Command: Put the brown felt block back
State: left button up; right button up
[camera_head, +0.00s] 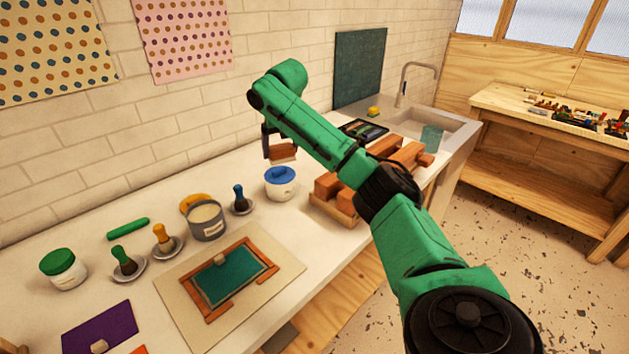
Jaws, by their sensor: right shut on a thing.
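My right gripper (280,142) is shut on a small brown block (284,153), which seems to be the brown felt block and has a paler lower edge. It is held in the air near the back wall, behind the white jar with the blue lid (280,183). The block appears apart from the jar and the counter. My forearm hides part of the gripper. A wooden tray (333,213) with several reddish-brown blocks (329,184) stands to the right of the jar, partly behind my arm. My left gripper is out of view.
A framed green plate (229,279) lies on a pale mat at the front. Small brushes on dishes, a grey tin (207,222) and a green-lidded jar (63,268) stand to the left. A sink (432,127) is at the far right. The counter around the blue-lidded jar has some bare room.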

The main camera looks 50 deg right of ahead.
jog(key=p, duration=0.2)
send_over(286, 211)
jog(key=s, duration=0.2)
notch_tip(286, 211, down, 9)
jog(key=f, duration=0.7)
jog(key=f+p, duration=0.1)
jog(key=f, duration=0.2)
jog(key=shift+w+a+f, duration=0.15)
jog(key=shift+w+a, duration=0.1)
jog(key=shift+w, duration=0.05)
jog(key=shift+f, duration=0.3)
jog(key=o, duration=1)
jog(key=shift+r, duration=0.1)
jog(key=shift+o, duration=0.2)
jog(key=shift+r, duration=0.15)
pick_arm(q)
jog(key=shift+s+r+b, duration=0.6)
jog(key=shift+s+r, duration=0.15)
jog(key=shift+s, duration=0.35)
pick_arm(e)
jog(key=v, duration=1.2)
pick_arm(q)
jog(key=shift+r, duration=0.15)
